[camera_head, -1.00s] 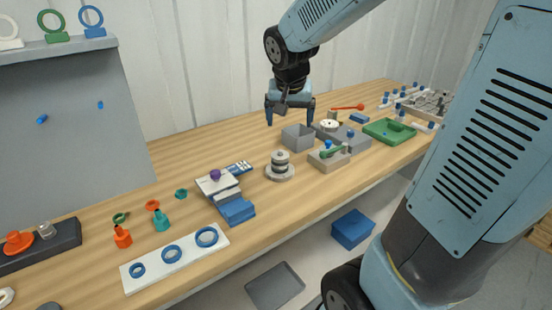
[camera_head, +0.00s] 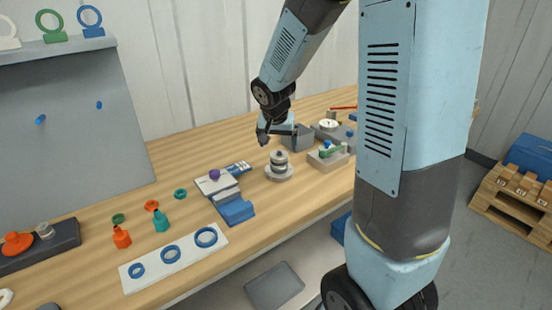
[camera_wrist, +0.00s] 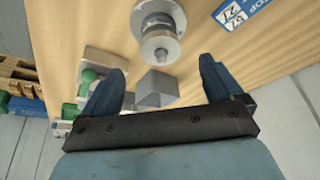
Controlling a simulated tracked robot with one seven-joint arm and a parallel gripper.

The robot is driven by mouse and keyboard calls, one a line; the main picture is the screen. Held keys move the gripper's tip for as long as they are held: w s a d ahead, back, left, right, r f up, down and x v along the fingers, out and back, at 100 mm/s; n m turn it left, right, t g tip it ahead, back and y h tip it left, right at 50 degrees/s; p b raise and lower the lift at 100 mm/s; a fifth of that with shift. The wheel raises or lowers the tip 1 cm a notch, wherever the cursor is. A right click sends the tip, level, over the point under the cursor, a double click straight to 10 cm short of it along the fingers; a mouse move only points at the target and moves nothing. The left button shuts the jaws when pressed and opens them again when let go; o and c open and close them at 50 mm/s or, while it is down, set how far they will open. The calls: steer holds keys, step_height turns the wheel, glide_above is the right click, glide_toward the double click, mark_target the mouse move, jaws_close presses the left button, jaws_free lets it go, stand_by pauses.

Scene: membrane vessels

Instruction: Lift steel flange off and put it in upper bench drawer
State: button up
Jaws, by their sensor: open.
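The steel flange appears to be part of the round grey metal stack (camera_head: 279,166) standing on a wide disc base on the bench. I cannot tell exactly which layer is the flange. In the wrist view the stack (camera_wrist: 158,28) shows near the top, beyond my fingertips. My gripper (camera_head: 278,138) is open and empty, above and slightly behind the stack. Its two dark blue fingers (camera_wrist: 161,66) are apart in the wrist view and touch nothing. I cannot identify the upper bench drawer for certain.
Right of the stack are a grey box (camera_head: 298,137) and a grey block with a green part (camera_head: 328,156). Left are stepped white, grey and blue pieces (camera_head: 233,206) with a purple knob. A white strip with blue rings (camera_head: 174,255) lies in front. My arm hides the right bench.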

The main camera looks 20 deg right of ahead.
mark_target(279, 154)
steer(key=shift+x, duration=2.8)
steer(key=c, duration=1.3)
steer(key=shift+r, duration=0.1)
